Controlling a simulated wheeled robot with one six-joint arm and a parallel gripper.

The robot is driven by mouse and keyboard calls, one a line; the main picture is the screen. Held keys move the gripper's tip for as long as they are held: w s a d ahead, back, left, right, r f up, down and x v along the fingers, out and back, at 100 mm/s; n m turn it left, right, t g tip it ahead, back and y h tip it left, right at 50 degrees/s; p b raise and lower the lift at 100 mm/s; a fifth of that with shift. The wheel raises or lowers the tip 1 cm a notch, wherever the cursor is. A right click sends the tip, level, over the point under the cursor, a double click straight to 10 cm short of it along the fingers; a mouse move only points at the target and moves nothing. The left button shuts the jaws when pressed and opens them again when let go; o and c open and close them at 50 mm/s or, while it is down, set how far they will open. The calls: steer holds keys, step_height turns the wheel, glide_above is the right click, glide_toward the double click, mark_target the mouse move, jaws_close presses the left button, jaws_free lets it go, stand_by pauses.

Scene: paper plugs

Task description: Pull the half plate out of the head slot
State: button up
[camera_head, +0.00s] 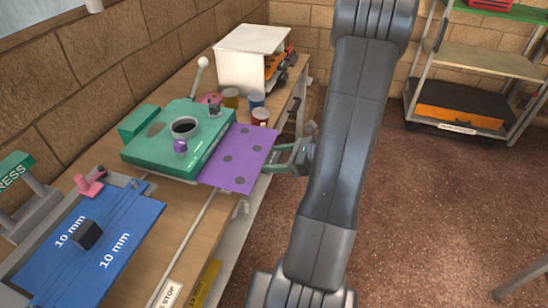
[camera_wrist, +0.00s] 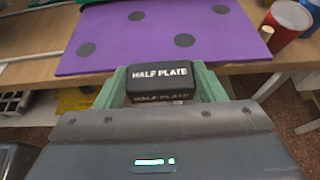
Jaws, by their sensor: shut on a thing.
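The half plate (camera_head: 238,157) is a flat purple sheet with dark round spots. In the head view it sticks out from the right side of the green head (camera_head: 178,137), and its left edge meets the slot there. How deep it sits in the slot is hidden. In the wrist view the plate (camera_wrist: 150,45) lies ahead, with a black handle block (camera_wrist: 160,80) labelled HALF PLATE at its near edge. My gripper (camera_wrist: 160,88) has its green fingers on both sides of this handle, shut on it. In the head view my gripper (camera_head: 290,158) is at the plate's right edge.
A blue slab (camera_head: 85,240) marked 10 mm lies at the front left of the bench. Several small pots, including a red one (camera_head: 260,117), stand close behind the plate. A white box (camera_head: 245,60) stands farther back. Open floor lies right of the bench.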

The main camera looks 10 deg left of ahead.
steer(key=d, duration=0.6)
steer(key=shift+s+d+p, duration=0.2)
steer(key=shift+s+p, duration=0.05)
steer(key=shift+p, duration=0.05)
stand_by(1.3)
steer(key=shift+d, duration=0.1)
steer(key=shift+s+d, duration=0.1)
steer(key=shift+d, duration=1.35)
